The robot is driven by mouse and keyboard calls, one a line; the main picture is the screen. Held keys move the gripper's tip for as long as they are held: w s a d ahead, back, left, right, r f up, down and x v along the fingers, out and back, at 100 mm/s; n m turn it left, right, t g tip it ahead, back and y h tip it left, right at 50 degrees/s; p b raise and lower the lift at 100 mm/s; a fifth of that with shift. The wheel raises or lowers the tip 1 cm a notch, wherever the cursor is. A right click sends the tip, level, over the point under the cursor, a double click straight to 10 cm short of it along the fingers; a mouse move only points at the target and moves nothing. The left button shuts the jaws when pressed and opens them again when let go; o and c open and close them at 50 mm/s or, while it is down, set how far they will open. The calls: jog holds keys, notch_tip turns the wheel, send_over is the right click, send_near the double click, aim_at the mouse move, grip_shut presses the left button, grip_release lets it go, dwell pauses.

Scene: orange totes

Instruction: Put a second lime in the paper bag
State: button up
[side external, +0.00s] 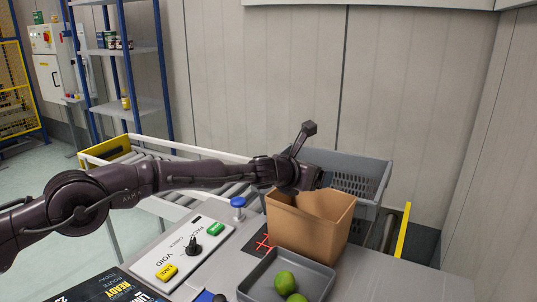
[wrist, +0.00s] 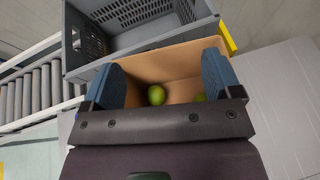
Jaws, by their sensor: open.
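The brown paper bag (side external: 308,232) stands open and upright beside the grey tray (side external: 258,284). Two green limes (side external: 285,282) show in the tray, one cut by the picture's lower edge. My gripper (wrist: 163,75) is over the bag's mouth, its blue fingers wide apart with nothing between them. In the wrist view, the bag's inside (wrist: 180,62) shows between the fingers. A lime (wrist: 156,95) lies in the bag, and part of a second green lime (wrist: 200,98) shows beside it, mostly hidden by my gripper. In the side view the bag hides my fingertips.
A grey crate (side external: 362,170) stands behind the bag, close to my wrist. A roller conveyor (side external: 170,160) runs behind the arm. The table right of the tray is clear.

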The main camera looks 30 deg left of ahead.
jog(key=s+a+r, duration=0.2)
jog(key=s+r, duration=0.2)
jog(key=s, duration=0.2)
jog(key=s+a+r, duration=0.2)
jog(key=s+r, duration=0.3)
jog(key=s, duration=0.2)
jog(key=shift+a+r, duration=0.25)
jog(key=shift+r, duration=0.05)
dwell(0.3)
dwell(0.4)
